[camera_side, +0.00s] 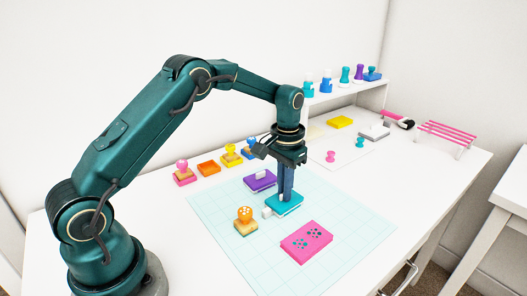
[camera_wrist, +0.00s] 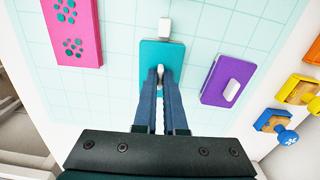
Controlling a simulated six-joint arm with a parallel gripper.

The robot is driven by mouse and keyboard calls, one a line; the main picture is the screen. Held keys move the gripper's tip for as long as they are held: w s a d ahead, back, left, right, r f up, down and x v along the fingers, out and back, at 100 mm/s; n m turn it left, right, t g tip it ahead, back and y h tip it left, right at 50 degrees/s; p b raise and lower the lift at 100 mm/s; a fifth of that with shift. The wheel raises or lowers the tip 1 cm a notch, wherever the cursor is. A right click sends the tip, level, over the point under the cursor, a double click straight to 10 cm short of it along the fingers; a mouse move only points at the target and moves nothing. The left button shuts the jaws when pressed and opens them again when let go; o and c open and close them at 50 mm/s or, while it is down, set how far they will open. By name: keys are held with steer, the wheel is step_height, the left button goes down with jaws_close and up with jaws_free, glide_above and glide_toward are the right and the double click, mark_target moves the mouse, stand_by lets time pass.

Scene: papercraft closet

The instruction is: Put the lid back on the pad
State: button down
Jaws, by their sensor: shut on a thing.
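My gripper (camera_side: 284,196) points straight down over the gridded mat. Its fingers (camera_wrist: 160,72) are shut on the white handle (camera_wrist: 149,85) on top of a teal lid (camera_wrist: 177,52). In the side view the teal lid (camera_side: 291,207) is low and level, with a pale edge under it. I cannot tell whether the lid rests on the pad or is slightly above it; the pad is hidden beneath. A small white block (camera_wrist: 164,27) shows at the lid's far edge, and at its left in the side view (camera_side: 267,212).
A purple pad with a white handle (camera_side: 259,180) lies close by. A pink card with teal prints (camera_side: 307,242) and an orange stamp (camera_side: 245,221) lie on the mat (camera_side: 225,255). Several stamps and pads line the back; a shelf (camera_side: 345,91) stands behind.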

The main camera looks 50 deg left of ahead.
steer(key=shift+f, duration=0.1)
stand_by(0.3)
steer(key=shift+c, duration=2.2)
jaws_free()
steer(key=shift+r, duration=3.05)
jaws_close()
steer(key=shift+f, duration=0.2)
